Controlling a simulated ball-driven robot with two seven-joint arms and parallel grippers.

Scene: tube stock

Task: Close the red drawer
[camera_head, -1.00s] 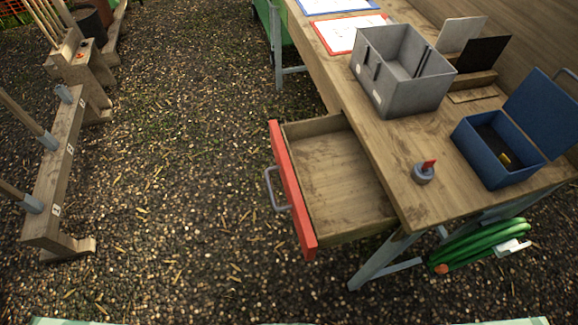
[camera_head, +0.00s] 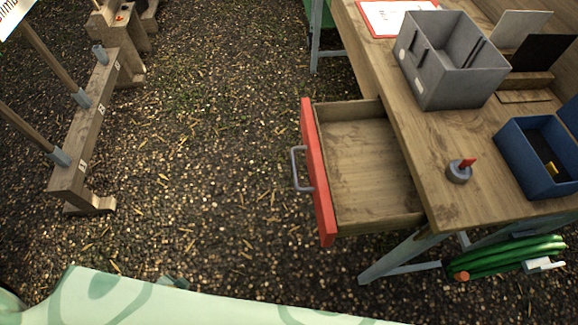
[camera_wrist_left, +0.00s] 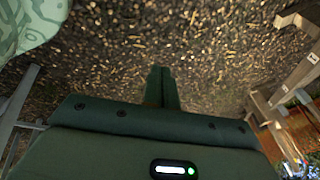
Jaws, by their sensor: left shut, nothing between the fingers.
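The red drawer (camera_head: 318,172) hangs wide open from the wooden workbench in the head view. Its red front faces left and carries a grey bar handle (camera_head: 298,168). The wooden inside of the drawer looks empty. My left gripper (camera_wrist_left: 162,72) shows in the left wrist view with its dark green fingers together and nothing between them, over gravel. It is apart from the drawer, which that view does not show. My right gripper is in neither view.
The workbench (camera_head: 478,190) bears a grey bin (camera_head: 455,85), a blue box (camera_head: 535,180) and a small grey-and-red knob (camera_head: 459,171). A green hose (camera_head: 510,255) hangs below. A wooden rack (camera_head: 88,135) with poles stands left. The gravel left of the drawer is clear.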

